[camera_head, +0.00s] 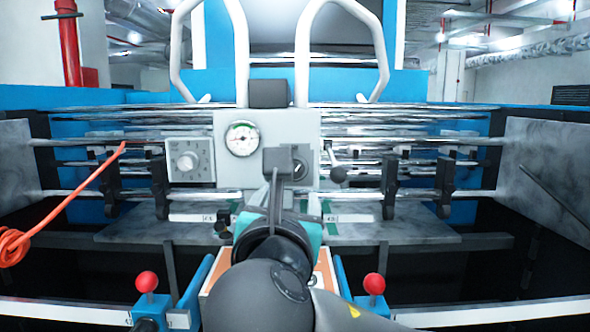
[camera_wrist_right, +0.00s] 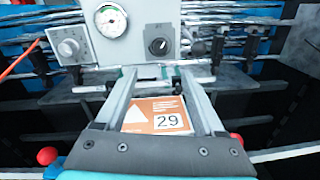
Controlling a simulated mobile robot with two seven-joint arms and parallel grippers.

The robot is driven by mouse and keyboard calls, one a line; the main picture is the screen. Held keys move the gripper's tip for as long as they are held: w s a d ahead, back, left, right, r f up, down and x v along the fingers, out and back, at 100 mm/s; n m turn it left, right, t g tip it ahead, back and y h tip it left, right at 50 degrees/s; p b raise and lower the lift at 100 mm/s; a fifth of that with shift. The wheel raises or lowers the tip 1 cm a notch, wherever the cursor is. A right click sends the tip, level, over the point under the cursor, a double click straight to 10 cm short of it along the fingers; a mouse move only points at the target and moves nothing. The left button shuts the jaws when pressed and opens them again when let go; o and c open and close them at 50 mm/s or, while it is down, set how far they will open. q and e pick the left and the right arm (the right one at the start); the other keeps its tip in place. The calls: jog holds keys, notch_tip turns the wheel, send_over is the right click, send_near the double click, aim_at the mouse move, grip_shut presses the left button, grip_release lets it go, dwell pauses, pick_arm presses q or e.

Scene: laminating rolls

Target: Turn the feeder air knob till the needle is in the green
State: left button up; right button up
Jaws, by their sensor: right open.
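A black knob (camera_wrist_right: 158,46) sits right of and below the gauge, partly hidden by my gripper in the head view. My right gripper (camera_wrist_right: 156,73) is open and empty, its fingers pointing towards the panel just below the black knob, apart from it. My left gripper is not in view.
A numbered dial (camera_head: 188,162) sits on a box left of the panel. A small lever (camera_head: 337,172) sticks out right of it. Metal rollers (camera_head: 450,142) run behind. Red-topped levers (camera_head: 146,282) stand in front. An orange hose (camera_head: 60,208) hangs at left.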

aim_at(295, 171)
jog(key=w, duration=1.2)
jog(key=shift+w+d, duration=0.3)
jog(key=shift+d, duration=0.1)
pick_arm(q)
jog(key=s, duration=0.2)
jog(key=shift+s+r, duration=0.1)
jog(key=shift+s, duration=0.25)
pick_arm(e)
jog(key=shift+w, duration=0.85)
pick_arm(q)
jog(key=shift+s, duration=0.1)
pick_arm(e)
grip_shut()
